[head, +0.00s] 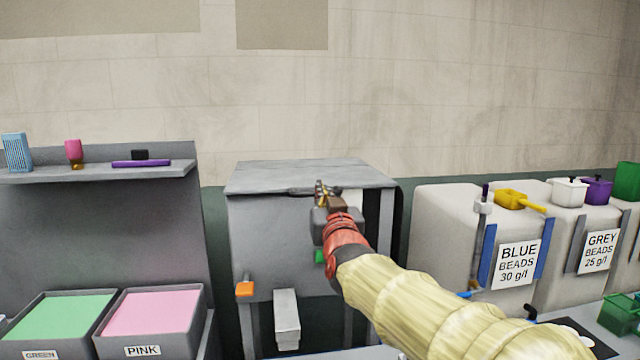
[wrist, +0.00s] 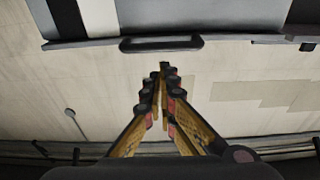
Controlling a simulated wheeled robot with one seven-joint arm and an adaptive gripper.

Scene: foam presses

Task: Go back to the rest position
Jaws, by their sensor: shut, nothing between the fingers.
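My gripper (head: 322,190) is at the front of the grey press (head: 272,242), close to the top edge of its lid, at the end of my outstretched arm. In the wrist view my gripper (wrist: 162,68) shows its two fingers meeting at the tips, shut with nothing between them. A dark handle (wrist: 160,43) on the press lies just beyond the fingertips in that view. I cannot tell whether the fingertips touch it. My arm hides part of the press front.
Left stand two trays, green (head: 70,318) and pink (head: 152,312), below a shelf (head: 90,172) with small items. Right are the blue beads bin (head: 440,225) and grey beads bin (head: 560,245), with scoops on top. The wall above the press is clear.

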